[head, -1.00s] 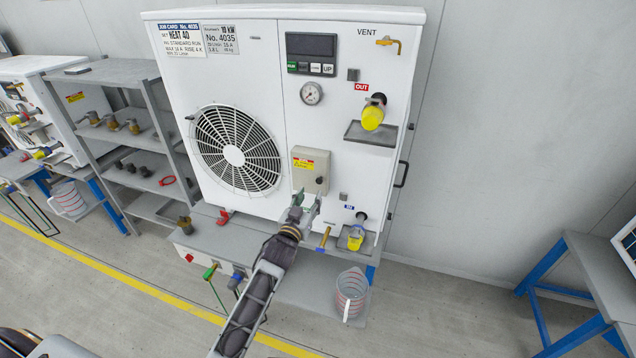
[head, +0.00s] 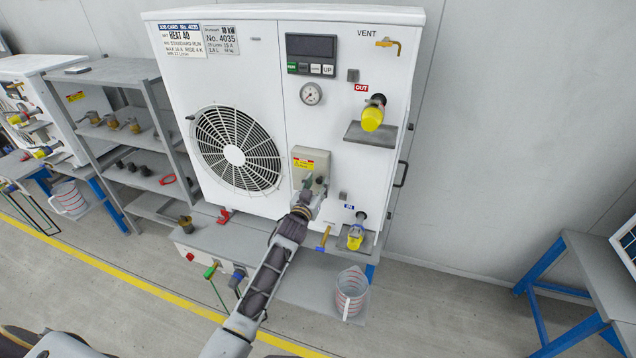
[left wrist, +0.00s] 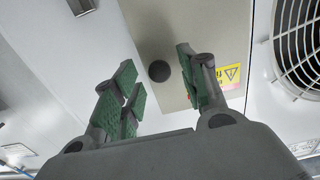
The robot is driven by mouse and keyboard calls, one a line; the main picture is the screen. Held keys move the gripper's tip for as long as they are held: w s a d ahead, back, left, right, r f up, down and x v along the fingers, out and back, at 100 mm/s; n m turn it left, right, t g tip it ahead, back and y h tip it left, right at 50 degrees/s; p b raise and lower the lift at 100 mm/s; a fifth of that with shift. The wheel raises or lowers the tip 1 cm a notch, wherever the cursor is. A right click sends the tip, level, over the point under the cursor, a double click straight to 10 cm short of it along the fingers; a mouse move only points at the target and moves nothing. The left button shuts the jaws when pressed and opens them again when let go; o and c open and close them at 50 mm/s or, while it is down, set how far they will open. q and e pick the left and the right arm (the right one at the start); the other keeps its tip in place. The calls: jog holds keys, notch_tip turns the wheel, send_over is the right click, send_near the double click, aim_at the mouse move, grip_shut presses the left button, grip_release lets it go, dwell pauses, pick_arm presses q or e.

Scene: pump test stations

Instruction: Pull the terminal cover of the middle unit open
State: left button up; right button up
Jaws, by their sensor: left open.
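The terminal cover (head: 307,157) is a small beige box lid with a yellow and red warning label, on the front of the white middle unit (head: 270,60). It appears closed. In the left wrist view the cover (left wrist: 160,30) shows its dark round knob (left wrist: 159,71). My left gripper (head: 316,186) is at the lower part of the cover and hides part of it. In the left wrist view my left gripper (left wrist: 157,95) is open, with green pads on either side of the knob's line. I cannot tell whether it touches the knob. My right gripper is not in view.
A yellow-capped fitting (head: 355,237) and a small brass-coloured handle (head: 324,239) sit right of my left arm. A clear jug (head: 351,294) stands on the lower shelf. A grey shelf rack (head: 135,130) stands left of the unit. The wall at right is bare.

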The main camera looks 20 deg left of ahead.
pick_arm(q)
jog(key=shift+w, duration=0.65)
grip_shut()
